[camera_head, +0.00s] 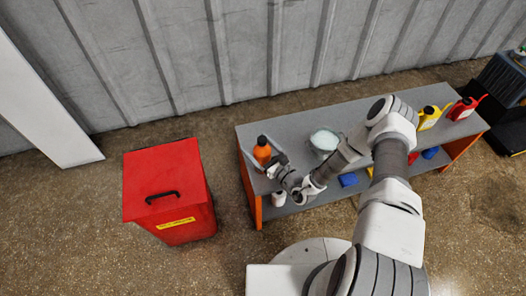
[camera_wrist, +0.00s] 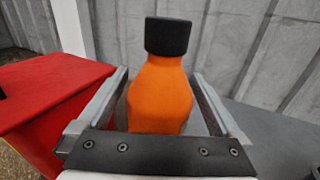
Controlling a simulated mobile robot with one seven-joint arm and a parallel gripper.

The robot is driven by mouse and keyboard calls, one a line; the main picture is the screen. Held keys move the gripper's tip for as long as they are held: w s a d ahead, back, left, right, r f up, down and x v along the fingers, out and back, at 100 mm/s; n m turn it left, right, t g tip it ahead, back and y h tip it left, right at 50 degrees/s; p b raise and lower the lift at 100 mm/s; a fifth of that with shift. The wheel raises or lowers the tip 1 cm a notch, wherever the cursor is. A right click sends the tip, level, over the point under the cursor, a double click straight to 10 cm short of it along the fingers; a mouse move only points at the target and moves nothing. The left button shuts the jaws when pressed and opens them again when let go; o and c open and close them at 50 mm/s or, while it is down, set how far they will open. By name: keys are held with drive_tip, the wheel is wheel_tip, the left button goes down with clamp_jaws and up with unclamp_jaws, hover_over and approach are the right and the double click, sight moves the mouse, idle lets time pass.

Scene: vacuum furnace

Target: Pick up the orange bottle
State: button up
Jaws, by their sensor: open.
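The orange bottle (camera_head: 262,153) with a black cap stands upright at the left end of the grey bench top (camera_head: 258,133). In the wrist view the orange bottle (camera_wrist: 160,95) is upright between the two fingers of my gripper (camera_wrist: 165,95), with a finger on each side. My gripper (camera_head: 265,162) is open beside the bottle in the head view, and a gap shows between each finger and the bottle. The lower part of the bottle is hidden behind the gripper's palm in the wrist view.
A red bin (camera_head: 165,185) with a black handle stands left of the bench. A pale, whitish object (camera_head: 324,140) sits on the bench to the bottle's right. Yellow (camera_head: 429,117) and red (camera_head: 462,108) cans stand at the far right end. A corrugated wall is behind.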

drive_tip(key=shift+w+a, duration=0.1)
drive_tip(key=shift+w, duration=0.05)
clamp_jaws()
idle(0.5)
